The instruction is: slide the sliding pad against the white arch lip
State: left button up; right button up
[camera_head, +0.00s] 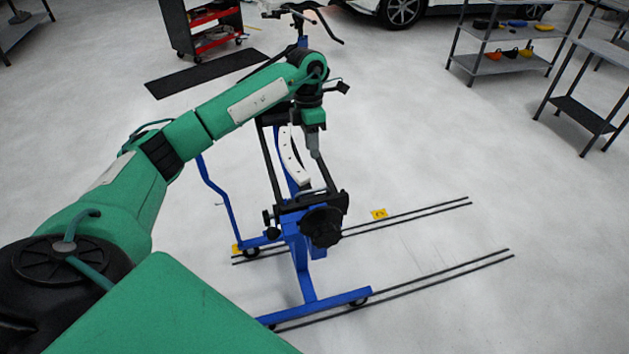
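The white arch lip (291,157) is a curved white strip, upright on a blue wheeled stand (299,256) with black clamp arms. My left arm reaches in from the left over the stand. My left gripper (315,146) points down just right of the arch, close to it; I cannot tell whether they touch. Its fingers are too small and dark to read as open or shut. I cannot make out the sliding pad; a grey piece shows at the gripper's lower end, but I cannot tell what it is. My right gripper is out of view.
Dark floor rails (420,280) run under the stand to the right. A small yellow marker (379,213) lies near them. A red-shelved cart (207,22), a black mat (205,73), shelves (507,65) and a car (440,6) stand further back. The floor right of the stand is mostly clear.

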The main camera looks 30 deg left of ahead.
pick_arm(q)
jog(key=p, duration=0.4)
send_over(311, 198)
jog(key=d, duration=0.1)
notch_tip(311, 198, down, 10)
jog(key=shift+f, duration=0.2)
jog(key=shift+d+f, duration=0.1)
jog(key=shift+f, duration=0.55)
grip_shut()
